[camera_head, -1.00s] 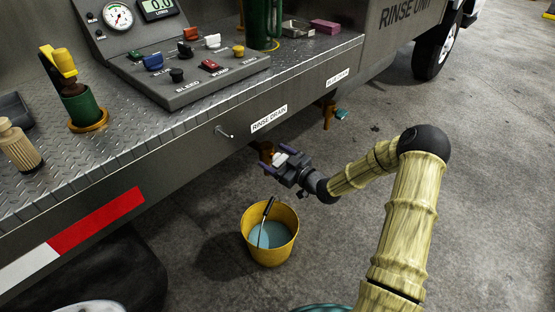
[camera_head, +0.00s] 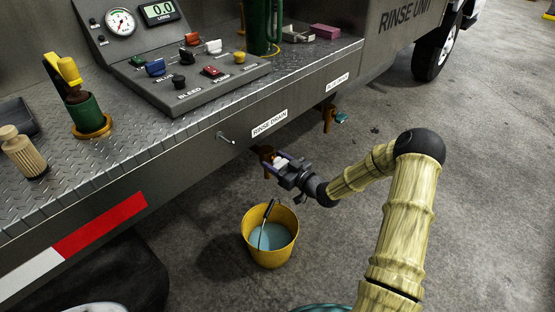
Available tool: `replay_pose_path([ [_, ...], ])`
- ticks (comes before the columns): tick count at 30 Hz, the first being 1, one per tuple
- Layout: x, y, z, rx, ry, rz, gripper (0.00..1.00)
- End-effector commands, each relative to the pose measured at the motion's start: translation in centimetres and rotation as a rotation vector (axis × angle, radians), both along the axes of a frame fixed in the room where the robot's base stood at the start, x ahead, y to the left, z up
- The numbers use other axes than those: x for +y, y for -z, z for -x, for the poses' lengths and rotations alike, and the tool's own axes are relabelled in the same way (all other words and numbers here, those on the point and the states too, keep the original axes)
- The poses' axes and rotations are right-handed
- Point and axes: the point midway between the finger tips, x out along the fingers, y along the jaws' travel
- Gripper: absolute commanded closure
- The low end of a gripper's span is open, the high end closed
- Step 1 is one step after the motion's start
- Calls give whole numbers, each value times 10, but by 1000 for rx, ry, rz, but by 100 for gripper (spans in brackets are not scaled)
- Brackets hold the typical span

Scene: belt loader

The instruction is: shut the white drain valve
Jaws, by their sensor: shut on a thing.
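The drain valve with the white handle (camera_head: 281,161) hangs under the deck edge, just below the "RINSE DRAIN" label (camera_head: 269,124). Its brown body (camera_head: 266,153) shows behind my gripper.
A second brown valve (camera_head: 328,119) with a teal handle (camera_head: 341,117) hangs to the right under another label. The floor to the right is open.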

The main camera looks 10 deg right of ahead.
Motion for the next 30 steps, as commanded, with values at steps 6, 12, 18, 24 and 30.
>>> replay_pose_path([
  [6,-2,0,0,4,5,-5,68],
  [12,-2,0,0,2,4,-5,24],
  [18,-1,0,0,2,2,-4,24],
  [24,-7,-1,8,2,2,-2,24],
  [30,-27,-1,34,3,4,-1,24],
])
